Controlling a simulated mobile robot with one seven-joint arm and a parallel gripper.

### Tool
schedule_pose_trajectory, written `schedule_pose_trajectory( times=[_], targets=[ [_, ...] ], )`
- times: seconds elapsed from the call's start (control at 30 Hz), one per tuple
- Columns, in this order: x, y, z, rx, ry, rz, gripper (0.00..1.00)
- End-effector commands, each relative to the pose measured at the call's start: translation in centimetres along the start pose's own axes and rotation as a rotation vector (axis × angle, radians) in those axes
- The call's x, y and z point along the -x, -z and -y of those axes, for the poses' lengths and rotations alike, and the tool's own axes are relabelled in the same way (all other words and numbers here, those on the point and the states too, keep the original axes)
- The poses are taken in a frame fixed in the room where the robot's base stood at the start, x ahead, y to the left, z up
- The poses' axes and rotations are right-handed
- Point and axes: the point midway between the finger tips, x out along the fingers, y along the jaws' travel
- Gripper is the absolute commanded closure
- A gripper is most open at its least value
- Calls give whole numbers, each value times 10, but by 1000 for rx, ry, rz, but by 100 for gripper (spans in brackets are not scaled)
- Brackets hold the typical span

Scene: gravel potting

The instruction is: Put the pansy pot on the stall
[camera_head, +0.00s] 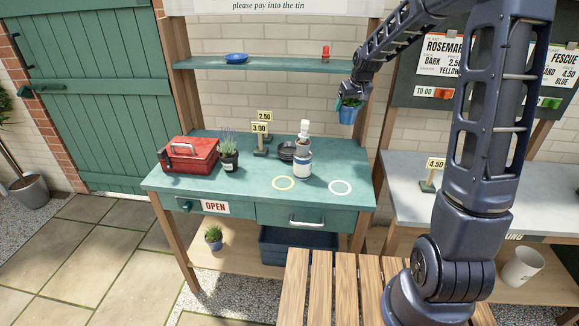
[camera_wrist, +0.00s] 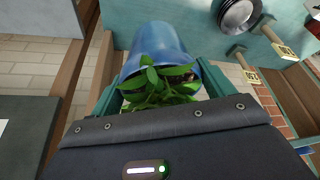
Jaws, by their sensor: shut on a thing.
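My gripper (camera_head: 349,100) is shut on a blue pot (camera_head: 348,115) with green leaves, held in the air near the stall's right post. The leaves hide part of the grip, and I see no flowers to confirm a pansy. In the wrist view the blue pot (camera_wrist: 160,42) sits between the fingers (camera_wrist: 158,88), its rim and leaves towards the camera. The stall is a teal counter (camera_head: 235,190) with a shelf (camera_head: 280,65) above. The counter bears a yellow ring (camera_head: 283,177) and a white ring (camera_head: 340,181), both empty.
A red toolbox (camera_head: 190,154), a lavender pot (camera_head: 229,160), a white-and-blue bottle (camera_head: 304,165), a dark bowl (camera_head: 286,151) and price signs (camera_head: 260,128) stand on the counter. A blue dish (camera_head: 236,58) is on the shelf. A slatted wooden bench (camera_head: 330,290) is in front.

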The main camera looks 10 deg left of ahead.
Motion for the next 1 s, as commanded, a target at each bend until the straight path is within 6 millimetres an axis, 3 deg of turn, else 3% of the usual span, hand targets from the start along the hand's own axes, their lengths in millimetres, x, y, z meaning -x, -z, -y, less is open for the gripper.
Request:
schedule_pose_trajectory(
  times=[0.13,0.27,0.8,1.0],
  targets=[
    [11,4,11,25,8,-1,56],
    [0,0,13,29,10,2,56],
    [-104,-44,13,29,10,2,56],
    [-128,-53,12,29,9,0,56]
  ],
)
